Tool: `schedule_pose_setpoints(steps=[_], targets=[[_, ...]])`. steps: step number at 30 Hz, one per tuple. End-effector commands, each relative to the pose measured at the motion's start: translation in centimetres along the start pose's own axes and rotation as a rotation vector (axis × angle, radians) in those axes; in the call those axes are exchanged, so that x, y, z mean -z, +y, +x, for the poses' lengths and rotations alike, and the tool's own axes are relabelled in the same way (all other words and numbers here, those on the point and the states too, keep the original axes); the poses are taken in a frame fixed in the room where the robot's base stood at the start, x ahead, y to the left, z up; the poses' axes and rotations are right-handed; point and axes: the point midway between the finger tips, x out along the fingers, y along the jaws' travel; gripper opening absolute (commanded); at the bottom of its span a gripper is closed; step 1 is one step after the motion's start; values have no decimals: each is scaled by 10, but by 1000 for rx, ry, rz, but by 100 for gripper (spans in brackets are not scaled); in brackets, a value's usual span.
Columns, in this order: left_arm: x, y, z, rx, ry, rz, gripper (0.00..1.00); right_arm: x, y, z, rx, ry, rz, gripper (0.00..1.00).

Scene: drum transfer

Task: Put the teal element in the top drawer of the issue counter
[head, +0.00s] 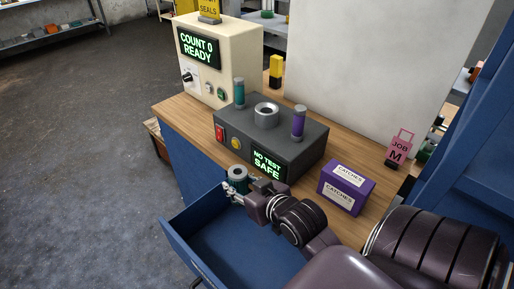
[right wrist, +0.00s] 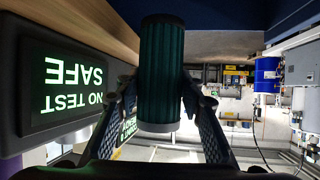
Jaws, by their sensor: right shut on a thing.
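My right gripper (head: 240,187) is shut on a teal ribbed cylinder, the teal element (head: 237,174), and holds it at the near left edge of the counter, by the open drawer. In the right wrist view the teal element (right wrist: 162,72) stands between the two fingers, with a grey end cap. The blue top drawer (head: 225,245) of the issue counter (head: 190,165) is pulled out, and its visible floor is bare. My arm covers part of it. A second teal cylinder (head: 239,92) stands on the dark tester box. My left gripper is out of view.
The tester (head: 285,140) reads "NO TEST SAFE" and carries a metal ring socket (head: 266,114) and a purple cylinder (head: 298,122). A cream counting machine (head: 218,60) reads "COUNT 0 READY".

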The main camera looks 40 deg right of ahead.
Motion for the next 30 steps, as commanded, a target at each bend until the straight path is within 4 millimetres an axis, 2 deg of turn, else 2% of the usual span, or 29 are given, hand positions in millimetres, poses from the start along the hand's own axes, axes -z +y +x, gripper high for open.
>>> schedule_pose_setpoints(steps=[5, 12, 18, 26, 30], targets=[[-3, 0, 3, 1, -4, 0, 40, -26, 0, 11, 1, -6, 3, 8], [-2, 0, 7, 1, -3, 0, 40, -85, -1, 39, 0, -7, 2, 8], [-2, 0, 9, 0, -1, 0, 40, -127, 0, 60, 1, -4, 1, 8], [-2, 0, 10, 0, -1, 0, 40, -150, -1, 72, 1, 0, 1, 8], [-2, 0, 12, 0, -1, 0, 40, -169, -1, 81, 2, -2, 0, 8]])
